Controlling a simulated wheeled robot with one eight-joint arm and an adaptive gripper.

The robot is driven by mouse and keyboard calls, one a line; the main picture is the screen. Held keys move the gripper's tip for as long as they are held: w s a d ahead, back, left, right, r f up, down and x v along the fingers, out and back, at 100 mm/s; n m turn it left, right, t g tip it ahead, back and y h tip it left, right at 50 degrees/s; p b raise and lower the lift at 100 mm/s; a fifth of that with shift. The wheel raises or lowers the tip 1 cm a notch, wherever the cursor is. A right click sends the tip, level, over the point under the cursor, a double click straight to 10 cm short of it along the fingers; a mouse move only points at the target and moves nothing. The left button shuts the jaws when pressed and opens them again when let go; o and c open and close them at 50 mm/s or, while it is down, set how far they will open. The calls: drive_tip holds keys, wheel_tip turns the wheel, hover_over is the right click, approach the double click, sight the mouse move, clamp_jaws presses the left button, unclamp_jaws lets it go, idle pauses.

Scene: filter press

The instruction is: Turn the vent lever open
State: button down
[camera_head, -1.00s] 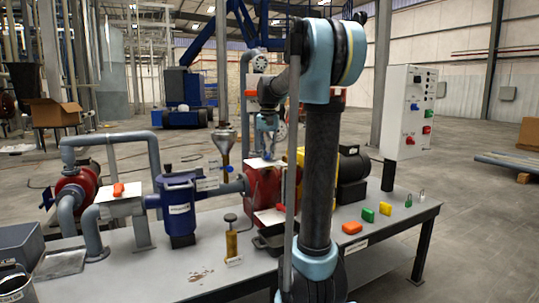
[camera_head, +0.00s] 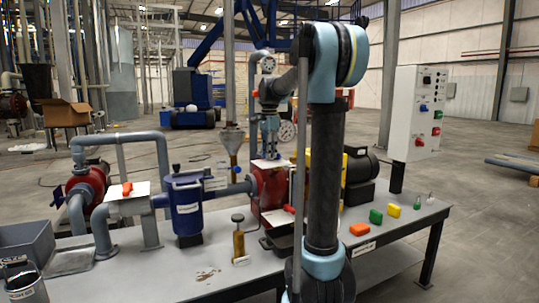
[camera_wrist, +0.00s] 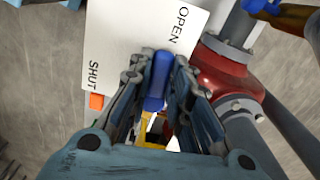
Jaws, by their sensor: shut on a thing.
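The vent lever (camera_wrist: 158,75) is a blue handle over a white plate (camera_wrist: 118,40) printed OPEN and SHUT. In the wrist view my gripper (camera_wrist: 158,65) is shut on the lever, one finger on each side. The lever's visible end lies near the OPEN side of the plate, and its lower part is partly hidden by the fingers. In the head view my gripper (camera_head: 269,150) points down just above the red pump body (camera_head: 268,188). The lever itself is too small to make out there.
A blue strainer (camera_head: 187,208) and grey pipes stand left of the pump, with an orange handle (camera_head: 127,188) on another white plate. A brass plunger (camera_head: 238,235) stands in front. Coloured blocks and padlocks lie right on the bench; a control box (camera_head: 416,112) stands behind.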

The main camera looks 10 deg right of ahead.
drive_tip(key=shift+w+a+m, duration=0.1)
drive_tip(key=shift+w+m, duration=0.1)
drive_tip(key=shift+m, duration=0.3)
drive_tip(key=c, duration=1.5)
unclamp_jaws()
drive_tip(key=shift+r, duration=0.1)
wheel_tip(320, 180, up, 12)
drive_tip(key=shift+w+f, duration=0.1)
